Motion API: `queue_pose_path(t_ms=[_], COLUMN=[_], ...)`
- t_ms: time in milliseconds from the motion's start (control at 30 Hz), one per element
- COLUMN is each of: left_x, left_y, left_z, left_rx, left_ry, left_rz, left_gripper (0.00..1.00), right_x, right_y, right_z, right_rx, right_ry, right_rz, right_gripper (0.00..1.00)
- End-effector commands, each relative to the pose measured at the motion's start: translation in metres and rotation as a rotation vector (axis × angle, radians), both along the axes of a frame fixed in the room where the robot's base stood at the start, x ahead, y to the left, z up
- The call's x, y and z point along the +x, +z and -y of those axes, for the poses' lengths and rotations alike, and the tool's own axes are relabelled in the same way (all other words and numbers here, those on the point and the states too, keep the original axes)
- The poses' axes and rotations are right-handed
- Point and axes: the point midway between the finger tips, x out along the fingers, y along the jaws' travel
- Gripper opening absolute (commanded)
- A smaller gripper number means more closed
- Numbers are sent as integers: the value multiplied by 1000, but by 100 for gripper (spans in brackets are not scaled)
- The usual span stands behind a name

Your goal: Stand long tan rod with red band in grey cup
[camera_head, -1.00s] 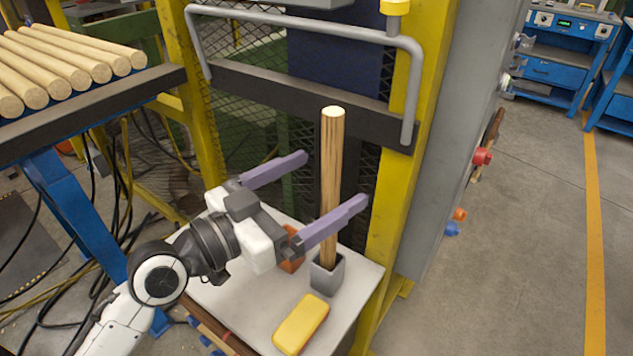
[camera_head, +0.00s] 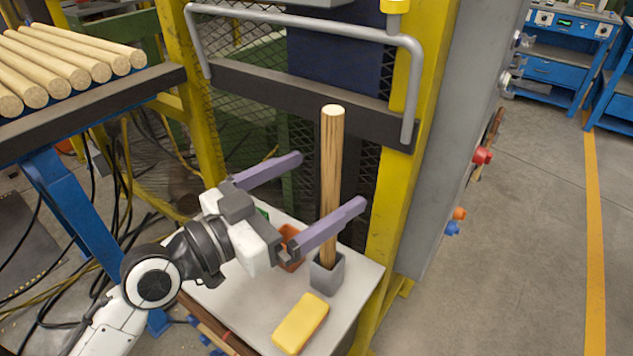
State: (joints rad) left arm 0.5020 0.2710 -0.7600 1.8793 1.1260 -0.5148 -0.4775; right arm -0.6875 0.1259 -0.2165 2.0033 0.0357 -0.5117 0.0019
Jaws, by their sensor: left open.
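A long tan rod (camera_head: 331,150) stands upright with its lower end inside the grey cup (camera_head: 327,278). No red band shows on the visible part of the rod; its bottom is hidden in the cup. The cup stands on a small light table (camera_head: 366,280). My left gripper (camera_head: 332,181) is open, its two purple fingers spread wide. One finger passes in front of the rod at mid-height and the other is to the left behind, with no rod held that I can see. My right gripper is not in view.
A yellow block (camera_head: 300,323) lies at the table's front. An orange object (camera_head: 289,247) sits partly hidden behind the gripper. A yellow machine frame with a grey handle bar (camera_head: 300,22) rises behind. Several rods (camera_head: 62,62) lie on a rack at upper left.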

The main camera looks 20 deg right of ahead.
Motion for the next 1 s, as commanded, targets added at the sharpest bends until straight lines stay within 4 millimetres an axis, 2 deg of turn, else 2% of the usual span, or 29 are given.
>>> queue_pose_path(t_ms=[300,500,1000], left_x=[-23,-34,-38], left_y=[-3,-2,0], left_z=[-57,-81,-88], left_rx=[4,0,-1], left_ry=[2,1,0], left_rz=[2,0,0], left_gripper=[100,100,100], right_x=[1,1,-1], right_y=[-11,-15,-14], right_z=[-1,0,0], right_rx=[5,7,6], right_ry=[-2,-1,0], right_rz=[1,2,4], right_gripper=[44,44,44])
